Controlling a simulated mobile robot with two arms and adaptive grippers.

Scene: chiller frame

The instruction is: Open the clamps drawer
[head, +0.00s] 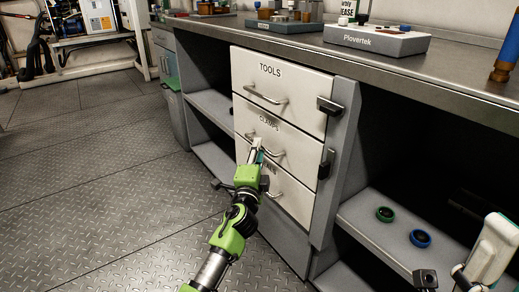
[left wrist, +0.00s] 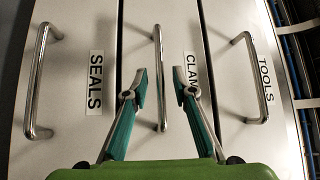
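The clamps drawer (head: 298,147) is the middle one of three pale drawers and sits shut, flush with its neighbours. Its label is partly hidden by a gripper finger in the left wrist view. Its bar handle (left wrist: 159,100) runs upright in the left wrist view. My left gripper (head: 257,146) is at this handle in the head view. In the left wrist view the gripper (left wrist: 160,78) is open, with one teal-backed finger on each side of the handle and visible gaps between.
The tools drawer (head: 298,94) is above and the seals drawer (left wrist: 84,135) below, both shut with bar handles. Dark latches (head: 328,106) stick out at the drawers' right edge. A green ring (head: 385,214) and a blue ring (head: 420,238) lie on the right shelf. Open floor lies left.

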